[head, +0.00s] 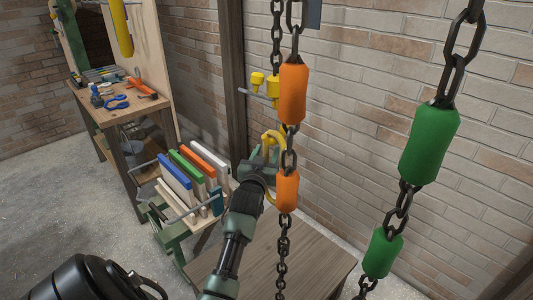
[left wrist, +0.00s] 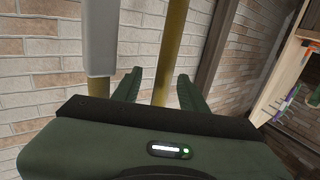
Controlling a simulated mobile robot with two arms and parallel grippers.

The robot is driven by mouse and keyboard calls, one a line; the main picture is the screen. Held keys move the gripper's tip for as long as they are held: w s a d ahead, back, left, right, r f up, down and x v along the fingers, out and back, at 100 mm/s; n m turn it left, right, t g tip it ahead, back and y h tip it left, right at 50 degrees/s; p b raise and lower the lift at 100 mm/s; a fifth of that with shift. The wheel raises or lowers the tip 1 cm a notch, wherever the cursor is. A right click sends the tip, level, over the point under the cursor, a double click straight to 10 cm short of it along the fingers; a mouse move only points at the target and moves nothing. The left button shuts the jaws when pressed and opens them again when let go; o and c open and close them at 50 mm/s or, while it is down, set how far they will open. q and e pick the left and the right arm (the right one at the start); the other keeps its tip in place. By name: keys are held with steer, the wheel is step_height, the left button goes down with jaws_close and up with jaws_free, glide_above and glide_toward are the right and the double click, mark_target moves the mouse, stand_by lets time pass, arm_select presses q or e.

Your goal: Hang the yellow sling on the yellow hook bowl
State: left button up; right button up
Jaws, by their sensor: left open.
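The yellow sling (head: 272,135) shows as a loop near the brick wall, partly hidden by the gripper and the hanging chain. My left gripper (head: 265,154) is at this loop, with its jaws open. In the left wrist view a yellow strand of the sling (left wrist: 171,50) runs between the two green fingers (left wrist: 160,76), with gaps beside it. Two yellow cup-like pieces, which look like the hook bowl (head: 257,80), sit on a grey bar above the gripper; the chain partly hides the right one. My right gripper is not in view.
A chain with orange sleeves (head: 292,94) hangs in front of my left gripper. A chain with green sleeves (head: 428,145) hangs to the right. A wooden table (head: 310,262) lies below. A rack of coloured boards (head: 190,170) and a workbench (head: 135,110) stand left.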

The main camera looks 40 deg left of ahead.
arm_select(q)
steer(key=v, duration=0.7)
steer(key=shift+s+d, duration=0.2)
steer(key=shift+s, duration=0.15)
steer(key=shift+d, duration=0.1)
